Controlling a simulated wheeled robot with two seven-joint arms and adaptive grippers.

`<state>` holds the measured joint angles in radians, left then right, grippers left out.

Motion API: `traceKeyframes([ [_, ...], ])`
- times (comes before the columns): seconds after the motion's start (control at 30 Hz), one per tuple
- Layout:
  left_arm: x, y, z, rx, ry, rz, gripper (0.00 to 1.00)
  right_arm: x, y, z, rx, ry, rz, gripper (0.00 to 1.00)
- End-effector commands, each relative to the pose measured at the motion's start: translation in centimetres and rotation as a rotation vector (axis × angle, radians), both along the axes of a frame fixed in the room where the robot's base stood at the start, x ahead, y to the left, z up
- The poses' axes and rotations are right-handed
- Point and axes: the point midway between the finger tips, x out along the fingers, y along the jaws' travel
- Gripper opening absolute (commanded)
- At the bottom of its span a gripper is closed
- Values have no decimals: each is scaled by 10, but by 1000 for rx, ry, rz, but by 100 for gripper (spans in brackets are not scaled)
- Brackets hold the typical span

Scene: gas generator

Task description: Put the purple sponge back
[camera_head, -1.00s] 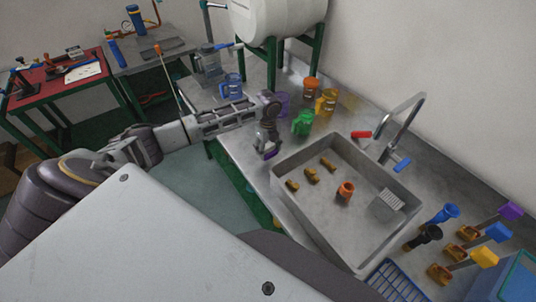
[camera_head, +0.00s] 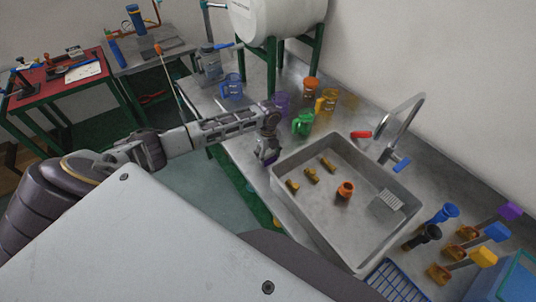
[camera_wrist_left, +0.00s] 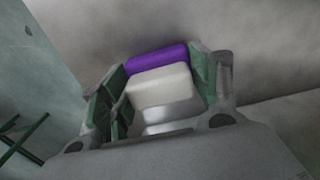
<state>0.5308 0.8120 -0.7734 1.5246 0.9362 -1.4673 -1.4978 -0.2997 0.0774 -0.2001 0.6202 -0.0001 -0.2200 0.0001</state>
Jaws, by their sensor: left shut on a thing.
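My left gripper (camera_head: 268,157) hangs at the counter's front edge, just left of the sink's near left corner. It is shut on the purple sponge (camera_head: 273,160), which mostly hides behind the fingers in the head view. In the left wrist view the purple sponge (camera_wrist_left: 157,58), a block with a purple layer and a whitish layer, sits between the fingertips of my left gripper (camera_wrist_left: 160,85). My right gripper is not in view.
A faucet (camera_head: 398,125) rises at the back.

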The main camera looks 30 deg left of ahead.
Motion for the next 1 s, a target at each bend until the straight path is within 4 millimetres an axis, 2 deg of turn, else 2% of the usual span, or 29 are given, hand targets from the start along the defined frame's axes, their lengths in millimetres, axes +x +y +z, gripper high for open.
traceKeyframes([
  [0.27,0,0,-2,0,0,0,36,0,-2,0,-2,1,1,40],
  [0.3,0,0,-3,0,0,0,63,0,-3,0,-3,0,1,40],
  [0.47,0,0,-2,0,0,0,83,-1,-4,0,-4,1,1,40],
  [1.0,0,0,5,1,-1,0,83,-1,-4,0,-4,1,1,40],
])
